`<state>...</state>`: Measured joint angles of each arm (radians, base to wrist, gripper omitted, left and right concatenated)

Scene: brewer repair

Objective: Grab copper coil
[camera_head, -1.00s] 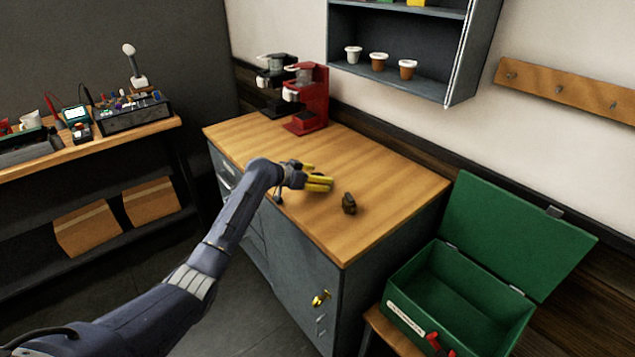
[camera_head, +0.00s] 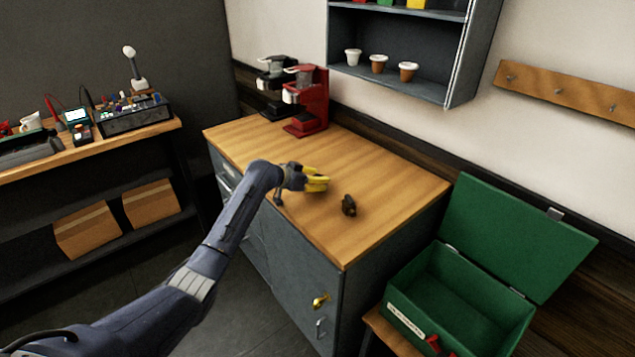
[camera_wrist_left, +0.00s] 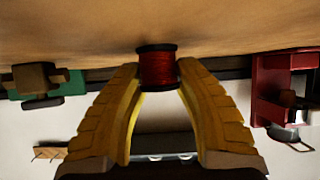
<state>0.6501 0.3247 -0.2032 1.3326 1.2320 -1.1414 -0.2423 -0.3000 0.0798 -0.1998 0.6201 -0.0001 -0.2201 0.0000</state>
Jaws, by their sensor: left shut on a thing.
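A copper coil (camera_wrist_left: 157,68), a reddish spool with dark end flanges, sits between the tips of my left gripper (camera_wrist_left: 158,72) in the left wrist view. The yellow fingers touch it from both sides, and one flange is at or very close to the wooden counter top. In the head view my left gripper (camera_head: 318,181) is low over the counter's middle, and its fingers hide the coil. My right gripper is in neither view.
A small dark object (camera_head: 348,205) stands on the counter (camera_head: 390,190) just right of my left gripper. Red (camera_head: 308,100) and black (camera_head: 274,85) coffee brewers stand at the back. An open green box (camera_head: 470,290) is at the right.

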